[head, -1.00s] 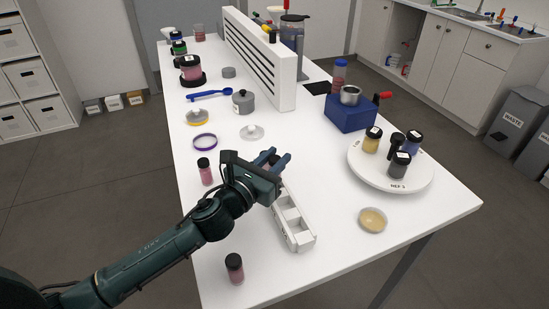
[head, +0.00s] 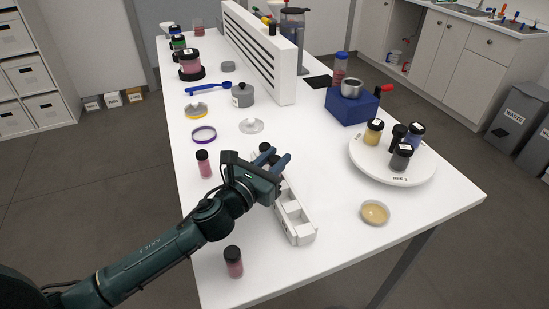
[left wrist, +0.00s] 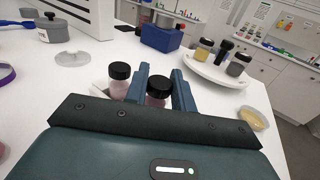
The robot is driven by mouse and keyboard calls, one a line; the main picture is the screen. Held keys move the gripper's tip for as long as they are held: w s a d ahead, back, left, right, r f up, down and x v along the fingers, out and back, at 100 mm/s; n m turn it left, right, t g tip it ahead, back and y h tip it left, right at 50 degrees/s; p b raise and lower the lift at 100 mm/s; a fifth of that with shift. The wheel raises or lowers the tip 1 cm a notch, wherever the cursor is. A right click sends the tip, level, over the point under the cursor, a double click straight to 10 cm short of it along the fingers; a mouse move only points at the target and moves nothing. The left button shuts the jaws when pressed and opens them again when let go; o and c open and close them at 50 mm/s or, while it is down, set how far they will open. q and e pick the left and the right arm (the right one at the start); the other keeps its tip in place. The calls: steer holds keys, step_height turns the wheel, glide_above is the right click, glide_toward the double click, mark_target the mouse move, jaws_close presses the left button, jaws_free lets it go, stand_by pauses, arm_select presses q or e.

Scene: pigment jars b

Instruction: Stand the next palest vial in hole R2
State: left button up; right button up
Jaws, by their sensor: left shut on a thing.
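My left gripper (head: 275,160) is over the far end of the white vial rack (head: 302,239). In the left wrist view its fingers (left wrist: 160,74) are shut on a black-capped vial (left wrist: 158,86); the vial's body is mostly hidden behind the gripper. Another black-capped vial, pale pink (left wrist: 119,82), stands just left of the fingers, at the rack's far end. The near square holes of the rack look empty. A pink vial (head: 204,164) and a darker pink vial (head: 233,263) stand on the table left of the rack. My right gripper is not in view.
A round white turntable (head: 390,176) with several jars stands at the right, with a dish of yellow powder (head: 374,212) before it. A blue block (head: 352,108) stands behind. A grey pot (head: 242,96), a clear lid (head: 251,126) and a purple ring (head: 204,135) lie beyond the gripper.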

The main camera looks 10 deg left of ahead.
arm_select(q)
steer(key=shift+f+b, duration=0.4)
steer(key=shift+f, duration=0.2)
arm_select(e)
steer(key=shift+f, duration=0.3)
arm_select(q)
steer(key=o, duration=1)
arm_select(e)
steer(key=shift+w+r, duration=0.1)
arm_select(q)
steer(key=shift+o, duration=0.2)
steer(key=shift+v, duration=0.95)
steer(key=b+v, duration=0.1)
steer(key=v, duration=0.3)
steer(key=shift+s, duration=0.15)
steer(key=shift+s+a, duration=0.3)
steer(key=shift+s, duration=0.3)
steer(key=shift+r, duration=0.1)
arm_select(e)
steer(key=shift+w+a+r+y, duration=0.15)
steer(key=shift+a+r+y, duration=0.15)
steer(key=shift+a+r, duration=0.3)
